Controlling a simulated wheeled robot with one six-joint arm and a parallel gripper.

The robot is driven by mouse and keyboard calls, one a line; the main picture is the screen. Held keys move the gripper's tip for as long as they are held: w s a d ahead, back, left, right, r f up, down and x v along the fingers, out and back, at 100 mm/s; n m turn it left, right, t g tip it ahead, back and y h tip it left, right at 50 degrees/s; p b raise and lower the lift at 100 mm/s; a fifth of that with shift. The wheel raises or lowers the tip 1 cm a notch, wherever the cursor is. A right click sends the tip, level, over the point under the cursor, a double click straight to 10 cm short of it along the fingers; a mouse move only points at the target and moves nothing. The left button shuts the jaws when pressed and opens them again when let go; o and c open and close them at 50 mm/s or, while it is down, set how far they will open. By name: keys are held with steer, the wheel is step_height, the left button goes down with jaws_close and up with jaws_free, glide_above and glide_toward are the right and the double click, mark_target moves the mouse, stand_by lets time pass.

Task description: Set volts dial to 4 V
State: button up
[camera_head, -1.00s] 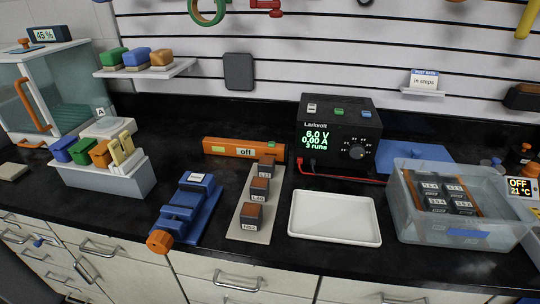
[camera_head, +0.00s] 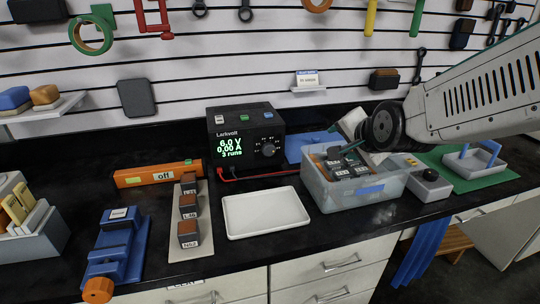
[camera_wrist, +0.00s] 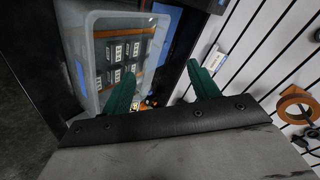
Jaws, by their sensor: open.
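The black Larkvolt power supply (camera_head: 230,165) stands at the back of the bench in the head view. Its green display (camera_head: 229,147) reads 6.0 V, 0.00 A and 3 runs. The round volts dial (camera_head: 268,150) is on the front, right of the display; its pointer is too small to read. My gripper (camera_head: 348,147) is above the clear bin, to the right of the power supply and apart from it. In the wrist view its two green fingers (camera_wrist: 162,85) are spread with nothing between them. I cannot make out the dial in the wrist view.
The clear bin (camera_head: 382,189) holds several labelled dark blocks. A white tray (camera_head: 266,235) lies before the power supply, with a red lead behind it. Left are a strip with brown blocks (camera_head: 188,234), an orange bar marked off (camera_head: 140,179) and a blue vise (camera_head: 116,245).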

steer(key=w+a+f+m+t+y, duration=0.1)
steer(key=w+a+f+m+t, duration=0.2)
steer(key=w+a+f+m, duration=0.4)
steer(key=m+t+y, duration=0.2)
steer(key=m+t, duration=0.1)
steer(key=m, duration=0.2)
glide_toward(271, 152)
steer(key=shift+w+a+f, duration=0.15)
steer(key=shift+w+a, duration=0.15)
steer(key=shift+w, duration=0.05)
steer(key=shift+t, duration=0.3)
steer(key=x, duration=0.7)
steer(key=shift+w+a, duration=0.1)
steer(key=shift+w, duration=0.25)
steer(key=c, duration=1)
